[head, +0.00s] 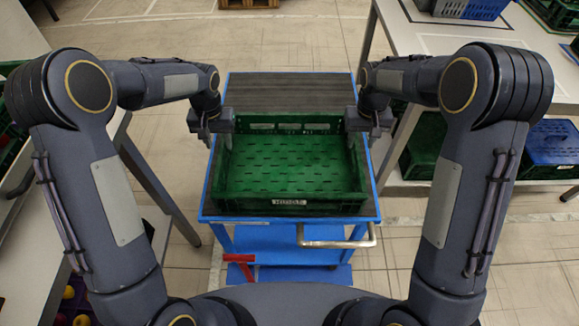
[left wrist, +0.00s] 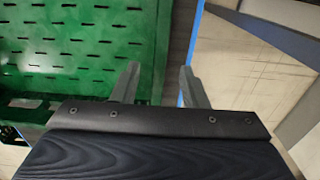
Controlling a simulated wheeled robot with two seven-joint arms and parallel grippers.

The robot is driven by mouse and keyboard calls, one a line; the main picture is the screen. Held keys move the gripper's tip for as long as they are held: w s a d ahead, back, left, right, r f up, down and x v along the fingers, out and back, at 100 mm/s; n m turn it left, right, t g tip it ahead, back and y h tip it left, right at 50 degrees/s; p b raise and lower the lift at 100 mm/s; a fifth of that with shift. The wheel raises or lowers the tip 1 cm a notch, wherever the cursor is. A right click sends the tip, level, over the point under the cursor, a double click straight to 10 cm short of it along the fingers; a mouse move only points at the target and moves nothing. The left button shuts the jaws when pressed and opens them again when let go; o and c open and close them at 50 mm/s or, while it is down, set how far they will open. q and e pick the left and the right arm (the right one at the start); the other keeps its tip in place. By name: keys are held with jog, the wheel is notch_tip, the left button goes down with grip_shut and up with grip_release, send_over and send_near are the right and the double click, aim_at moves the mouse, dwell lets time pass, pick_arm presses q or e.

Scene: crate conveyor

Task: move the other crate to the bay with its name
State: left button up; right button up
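An empty green crate (head: 290,208) stands on the blue cart (head: 212,205), with a white label on its near wall too small to read surely. My left gripper (head: 217,138) is at the crate's left wall. In the left wrist view its two fingers (left wrist: 160,85) are apart, one over the inside of the crate (left wrist: 75,45) and one outside, with the side wall between them. My right gripper (head: 364,138) is at the right wall, its fingers apart, one on each side of the rim. Whether the fingers touch the walls cannot be told.
The cart's dark top is bare behind the crate. A table (head: 470,40) at the right bears a blue-grey crate (head: 468,8) and green crates; green crates and a blue-lidded box (head: 552,145) stand on its lower shelf. Another table is at the left. A metal handle (head: 338,241) is at the cart's front.

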aim_at(223, 157)
pick_arm(q)
jog(key=shift+r, duration=0.1)
jog(key=shift+f, duration=3.95)
pick_arm(e)
jog(key=shift+f, duration=3.85)
pick_arm(q)
grip_shut()
pick_arm(e)
grip_shut()
pick_arm(q)
jog(key=shift+r, duration=0.1)
